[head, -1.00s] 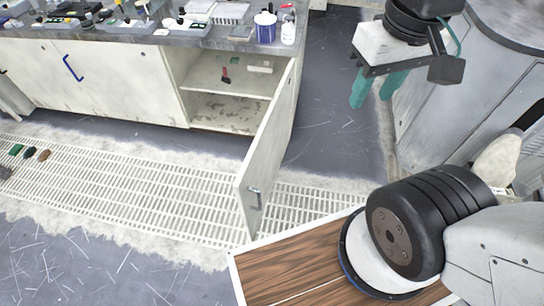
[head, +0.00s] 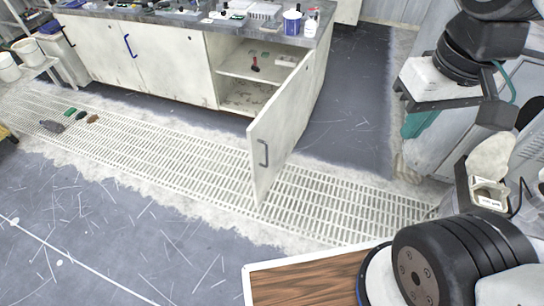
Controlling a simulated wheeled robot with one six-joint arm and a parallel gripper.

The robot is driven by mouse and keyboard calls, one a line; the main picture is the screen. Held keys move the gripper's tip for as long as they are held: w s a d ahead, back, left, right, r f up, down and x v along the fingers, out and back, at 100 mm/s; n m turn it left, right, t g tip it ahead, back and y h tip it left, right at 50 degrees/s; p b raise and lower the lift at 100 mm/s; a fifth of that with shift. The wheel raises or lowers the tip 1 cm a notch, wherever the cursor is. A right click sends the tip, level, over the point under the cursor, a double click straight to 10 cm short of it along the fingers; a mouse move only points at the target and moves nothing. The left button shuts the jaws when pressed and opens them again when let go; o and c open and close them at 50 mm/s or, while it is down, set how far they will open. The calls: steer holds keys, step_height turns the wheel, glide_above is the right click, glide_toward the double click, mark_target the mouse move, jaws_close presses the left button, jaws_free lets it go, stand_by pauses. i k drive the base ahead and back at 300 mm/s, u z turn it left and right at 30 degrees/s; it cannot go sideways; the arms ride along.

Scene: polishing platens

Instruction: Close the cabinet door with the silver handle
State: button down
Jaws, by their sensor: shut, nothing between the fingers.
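The cabinet door (head: 285,125) with the silver-grey handle (head: 263,153) stands wide open, swung out from the right end of the long white cabinet (head: 180,58). Its handle is on the outer face near the free edge, over the floor grating. The open compartment (head: 240,97) behind it shows a shelf. My gripper (head: 411,126), with teal fingers, is shut and empty, in the air to the right of the door and well apart from it. Part of its fingers is hidden by the arm's own mount.
Another cabinet door with a blue handle (head: 127,46) is closed at the left. Bottles and trays stand on the worktop (head: 215,22). Open floor lies at the lower left; a grey machine (head: 520,90) stands at the right.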

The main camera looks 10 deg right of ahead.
mark_target(272, 137)
steer(key=u, duration=0.9)
steer(key=i, duration=0.5)
steer(key=z, duration=0.15)
